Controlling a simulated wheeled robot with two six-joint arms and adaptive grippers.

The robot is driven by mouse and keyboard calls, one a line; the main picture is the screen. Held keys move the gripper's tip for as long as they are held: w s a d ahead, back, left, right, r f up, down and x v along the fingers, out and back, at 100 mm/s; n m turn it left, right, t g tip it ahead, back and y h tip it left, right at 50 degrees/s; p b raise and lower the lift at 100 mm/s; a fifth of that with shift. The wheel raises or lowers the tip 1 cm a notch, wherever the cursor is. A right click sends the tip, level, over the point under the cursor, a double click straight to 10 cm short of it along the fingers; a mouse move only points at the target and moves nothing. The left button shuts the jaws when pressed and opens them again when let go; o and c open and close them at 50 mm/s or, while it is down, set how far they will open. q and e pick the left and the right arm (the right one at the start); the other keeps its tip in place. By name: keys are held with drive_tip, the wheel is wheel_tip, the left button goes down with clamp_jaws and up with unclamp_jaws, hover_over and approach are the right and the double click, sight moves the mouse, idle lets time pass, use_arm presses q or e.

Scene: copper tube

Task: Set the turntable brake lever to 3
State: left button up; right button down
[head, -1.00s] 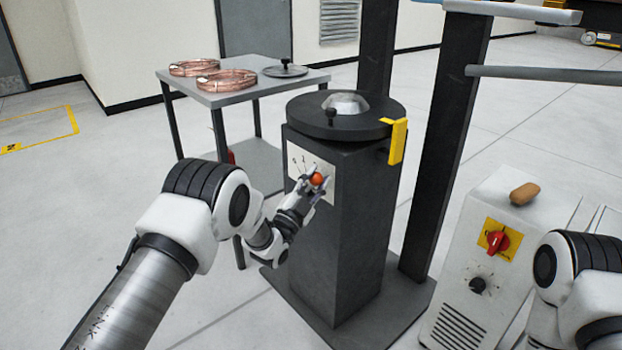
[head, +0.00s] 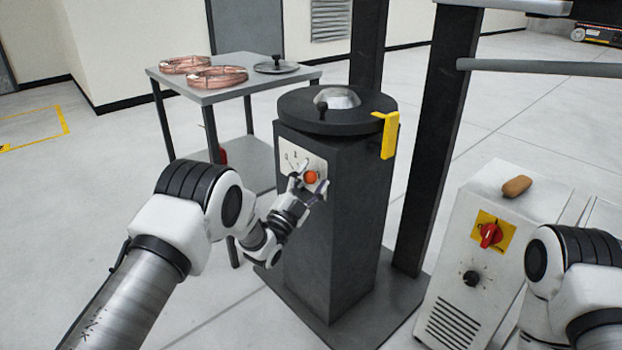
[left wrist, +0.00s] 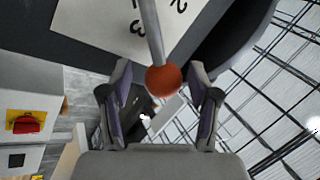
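The brake lever is a thin rod with an orange ball knob (head: 312,177), in front of a pale number plate (head: 291,154) on the dark turntable pedestal (head: 335,225). In the left wrist view the orange knob (left wrist: 163,80) sits between the spread fingers of my left gripper (left wrist: 160,100), with a gap on each side. The lever rod (left wrist: 152,30) passes between the plate's 3 and 2. My left gripper also shows in the head view (head: 309,186), at the knob. My right gripper is out of view; only part of that arm shows at the right edge.
The turntable disc (head: 290,108) tops the pedestal, with a yellow bracket (head: 389,136) at its right. A grey table (head: 215,95) with copper coils (head: 217,77) stands behind left. A white machine (head: 490,195) with a red switch (head: 490,235) stands at right.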

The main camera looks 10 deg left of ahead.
use_arm(q)
drive_tip(key=v, duration=1.2)
